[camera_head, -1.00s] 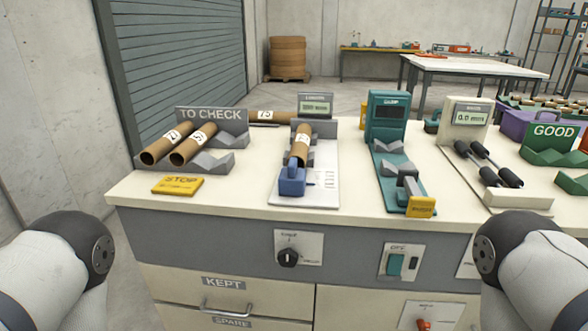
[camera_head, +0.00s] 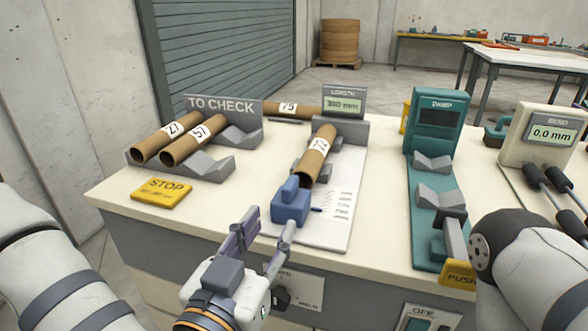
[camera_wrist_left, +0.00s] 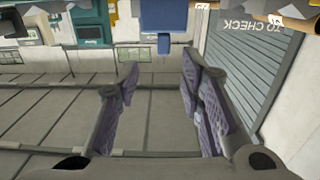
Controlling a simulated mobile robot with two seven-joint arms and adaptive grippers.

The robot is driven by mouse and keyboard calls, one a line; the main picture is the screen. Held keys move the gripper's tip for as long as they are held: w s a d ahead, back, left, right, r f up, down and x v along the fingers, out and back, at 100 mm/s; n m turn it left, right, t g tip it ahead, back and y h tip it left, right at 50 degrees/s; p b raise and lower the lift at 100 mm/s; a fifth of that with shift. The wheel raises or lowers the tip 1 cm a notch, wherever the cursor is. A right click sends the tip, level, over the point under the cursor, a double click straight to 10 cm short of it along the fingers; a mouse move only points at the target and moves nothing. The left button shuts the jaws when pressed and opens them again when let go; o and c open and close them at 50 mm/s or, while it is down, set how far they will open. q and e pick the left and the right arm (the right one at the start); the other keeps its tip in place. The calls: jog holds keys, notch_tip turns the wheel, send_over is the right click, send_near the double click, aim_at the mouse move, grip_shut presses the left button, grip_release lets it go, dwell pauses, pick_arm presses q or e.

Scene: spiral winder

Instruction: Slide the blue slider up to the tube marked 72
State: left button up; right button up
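The blue slider (camera_head: 291,204) stands at the near end of the length gauge (camera_head: 325,235), a pale plate with a scale. The tube marked 72 (camera_head: 317,160) lies on grey rests behind it; I cannot tell whether slider and tube touch. My left gripper (camera_head: 268,226) is open, its two fingers apart and empty, just in front of the slider and slightly left. In the left wrist view the slider (camera_wrist_left: 163,16) shows at the top centre, beyond the open fingers (camera_wrist_left: 160,76). My right gripper is out of view; only part of my right arm shows.
Tubes marked 27 (camera_head: 160,138) and 57 (camera_head: 192,141) lie in the TO CHECK rack (camera_head: 222,108). A tube marked 75 (camera_head: 287,108) lies behind. The yellow STOP plate (camera_head: 161,192) is left of my gripper; the teal damp station (camera_head: 437,125) stands right of the gauge.

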aim_at(286, 192)
pick_arm(q)
jog(key=x, duration=0.7)
jog(key=b+x, duration=0.1)
jog(key=x, duration=0.3)
jog(key=shift+a+r, duration=0.35)
jog(key=shift+r, duration=0.05)
jog(key=shift+w+d, duration=0.15)
jog(key=shift+w, duration=0.3)
grip_shut()
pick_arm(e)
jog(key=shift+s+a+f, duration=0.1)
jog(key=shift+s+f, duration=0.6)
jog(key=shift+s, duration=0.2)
